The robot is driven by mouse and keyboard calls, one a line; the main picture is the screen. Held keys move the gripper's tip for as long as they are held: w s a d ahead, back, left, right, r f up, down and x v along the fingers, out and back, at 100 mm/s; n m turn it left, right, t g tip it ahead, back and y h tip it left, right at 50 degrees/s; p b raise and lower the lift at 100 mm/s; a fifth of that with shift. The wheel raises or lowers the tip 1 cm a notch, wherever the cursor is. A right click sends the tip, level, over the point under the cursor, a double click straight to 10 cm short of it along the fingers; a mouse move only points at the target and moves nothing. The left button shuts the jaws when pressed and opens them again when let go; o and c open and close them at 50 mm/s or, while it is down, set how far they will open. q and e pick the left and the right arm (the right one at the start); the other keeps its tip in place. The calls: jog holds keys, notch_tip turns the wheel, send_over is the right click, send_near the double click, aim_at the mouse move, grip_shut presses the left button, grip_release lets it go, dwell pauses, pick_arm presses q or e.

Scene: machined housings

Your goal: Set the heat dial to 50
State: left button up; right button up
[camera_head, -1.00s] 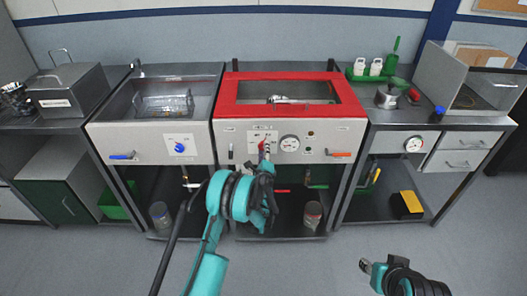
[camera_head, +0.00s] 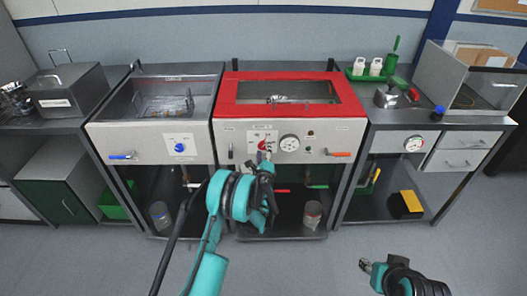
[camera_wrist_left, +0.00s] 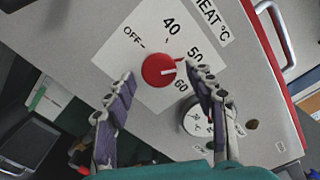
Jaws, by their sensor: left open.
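The red heat dial (camera_head: 263,145) is on the front panel of the red-topped unit (camera_head: 228,110). In the left wrist view the dial (camera_wrist_left: 158,70) sits on a white plate marked OFF, 40, 50 and 60. My left gripper (camera_head: 265,159) is just in front of and below the dial. In the wrist view its open fingers (camera_wrist_left: 162,88) stand apart with nothing between them, short of the dial. My right gripper (camera_head: 366,266) is low at the lower right, away from the units.
A round white gauge (camera_head: 289,143) sits right of the dial, with an orange-red handle (camera_head: 338,153) further right. The left unit has a blue knob (camera_head: 179,147). A yellow block (camera_head: 411,202) lies on the right lower shelf. The floor in front is clear.

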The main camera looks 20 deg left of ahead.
pick_arm(q)
jog(key=v, duration=0.7)
jog(key=shift+s, duration=0.25)
jog(key=shift+d, duration=0.1)
jog(key=s+a+r+n+g, duration=0.3)
jog(key=s+r+n, duration=0.3)
jog(key=r, duration=0.2)
jog(key=s+a+r+n+g, duration=0.2)
jog(key=s+r+n+g, duration=0.1)
jog(key=s+r+n, duration=0.4)
jog(key=s+d+f+n+g+h, duration=0.1)
jog(key=s+d+n, duration=0.3)
jog(key=s, duration=0.9)
jog(key=s+d+n+g+h, duration=0.3)
jog(key=s+d+h, duration=0.1)
jog(key=s, duration=1)
jog(key=shift+d+f+n, duration=0.2)
jog(key=shift+f+n, duration=0.2)
